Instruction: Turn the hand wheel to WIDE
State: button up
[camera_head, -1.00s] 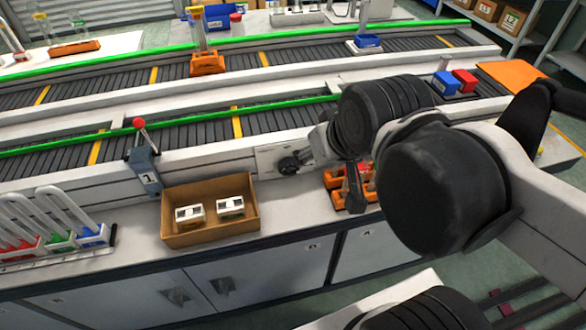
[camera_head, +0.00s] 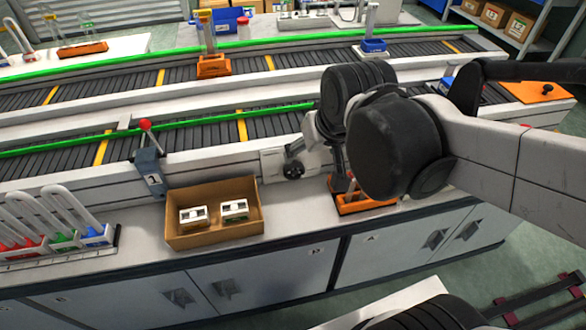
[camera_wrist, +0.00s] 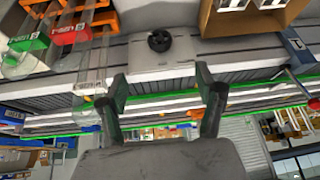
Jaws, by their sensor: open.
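The hand wheel (camera_head: 293,171) is a small black wheel on a pale plate on the front of the conveyor. It also shows in the wrist view (camera_wrist: 160,41), at the upper middle. Its setting and any WIDE mark are too small to read. In the wrist view, my gripper (camera_wrist: 161,74) is open and empty. Its two dark fingers are spread below the wheel in the picture, apart from it. In the head view, my arm hides much of the gripper, just right of the wheel.
An orange rack (camera_head: 352,207) stands on the bench below my arm. A cardboard box (camera_head: 214,238) with two white items is left of it. A lever with a red knob (camera_head: 146,126) stands farther left. The tube rack (camera_head: 100,240) is at far left.

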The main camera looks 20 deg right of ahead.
jog(key=g, duration=0.1)
send_near(296, 170)
jog(key=shift+m, duration=0.3)
jog(key=b+x, duration=0.4)
jog(key=x, duration=0.7)
jog(key=shift+w+f, duration=0.15)
jog(key=shift+f, duration=0.25)
jog(key=c, duration=1.2)
